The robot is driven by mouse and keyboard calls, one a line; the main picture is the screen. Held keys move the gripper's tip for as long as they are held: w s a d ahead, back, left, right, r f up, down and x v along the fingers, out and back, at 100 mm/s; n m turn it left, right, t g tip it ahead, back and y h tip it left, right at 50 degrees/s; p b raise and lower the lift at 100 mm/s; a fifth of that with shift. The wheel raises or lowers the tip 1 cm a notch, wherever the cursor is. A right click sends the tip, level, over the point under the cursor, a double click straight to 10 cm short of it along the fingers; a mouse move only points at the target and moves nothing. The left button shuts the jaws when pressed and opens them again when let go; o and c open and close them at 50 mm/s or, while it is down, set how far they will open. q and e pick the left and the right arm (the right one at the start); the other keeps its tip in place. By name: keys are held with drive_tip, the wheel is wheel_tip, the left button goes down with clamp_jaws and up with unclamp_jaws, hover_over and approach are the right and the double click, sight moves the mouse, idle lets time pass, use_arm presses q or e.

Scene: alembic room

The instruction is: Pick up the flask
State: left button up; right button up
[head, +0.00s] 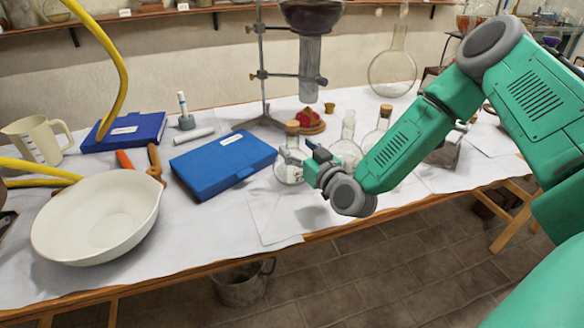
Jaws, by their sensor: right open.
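A small clear glass flask with a cork (289,172) stands upright on the white-covered table, near its front edge and to the left of my right gripper. My right gripper (308,157) is open, at about the flask's height, with its fingers close to the flask's right side. I cannot tell whether they touch it. Behind my right forearm stand another clear flask (347,150) and a second corked flask (381,122), both partly hidden by the arm. A large round-bottomed flask (392,68) is at the back. My left gripper is not in view.
A blue case (222,165) lies just left of the corked flask. A metal stand (264,75) with a glass vessel (311,65) rises behind it. A red item sits on a wooden base (311,127). A white bowl (97,220) is at left. Bare tabletop lies in front.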

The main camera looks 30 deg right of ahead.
sight(297, 140)
drive_tip(key=shift+w+d, duration=0.1)
drive_tip(key=shift+w, duration=1.15)
clamp_jaws()
drive_tip(key=shift+r, duration=0.15)
drive_tip(key=shift+r, duration=0.85)
drive_tip(key=shift+r+p, duration=0.95)
drive_tip(key=shift+r, duration=3)
